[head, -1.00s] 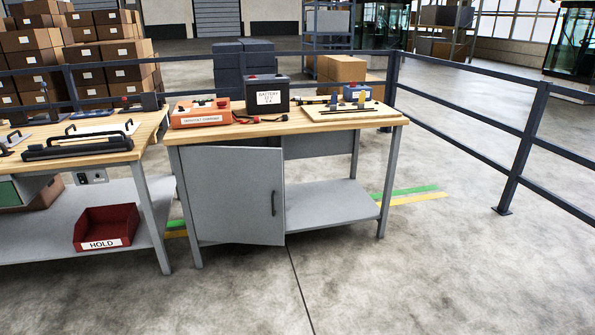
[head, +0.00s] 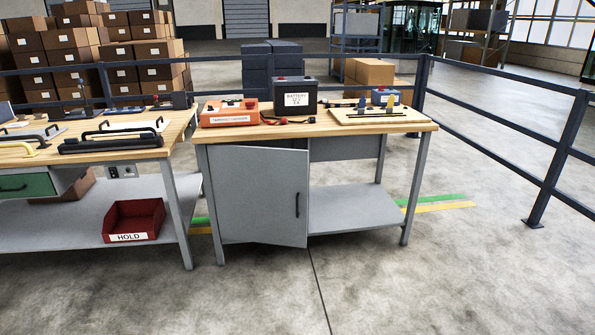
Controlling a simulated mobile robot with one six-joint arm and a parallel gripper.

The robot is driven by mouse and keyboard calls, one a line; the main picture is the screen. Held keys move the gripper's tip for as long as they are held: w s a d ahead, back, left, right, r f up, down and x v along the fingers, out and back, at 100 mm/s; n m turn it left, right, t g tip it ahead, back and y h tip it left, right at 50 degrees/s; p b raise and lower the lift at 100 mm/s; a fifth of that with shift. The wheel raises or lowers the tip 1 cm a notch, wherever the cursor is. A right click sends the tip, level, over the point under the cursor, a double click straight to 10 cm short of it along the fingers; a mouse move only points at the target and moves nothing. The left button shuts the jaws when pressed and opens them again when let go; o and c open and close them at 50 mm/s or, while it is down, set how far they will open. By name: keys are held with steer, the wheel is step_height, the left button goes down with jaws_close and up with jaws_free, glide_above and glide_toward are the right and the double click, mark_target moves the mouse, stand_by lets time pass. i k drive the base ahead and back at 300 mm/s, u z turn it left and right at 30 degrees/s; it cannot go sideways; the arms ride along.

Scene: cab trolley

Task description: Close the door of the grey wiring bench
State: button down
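The grey wiring bench (head: 413,190) stands in the middle of the head view, with a wooden top and grey legs. Its grey door (head: 255,195) is on the left half of the front. A dark vertical handle (head: 297,205) sits near the door's right edge. The door looks slightly ajar, its handle edge standing out toward me; the gap behind it is hidden. My gripper is not in view, and nothing touches the door.
On the bench top are an orange charger (head: 229,113), a dark battery (head: 295,96) and a board with tools (head: 378,114). A second bench on the left holds a red HOLD bin (head: 133,221). A dark railing (head: 560,150) runs behind and right. The floor in front is clear.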

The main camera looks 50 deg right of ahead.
mark_target(262, 193)
steer(key=i, duration=0.85)
steer(key=z, duration=0.05)
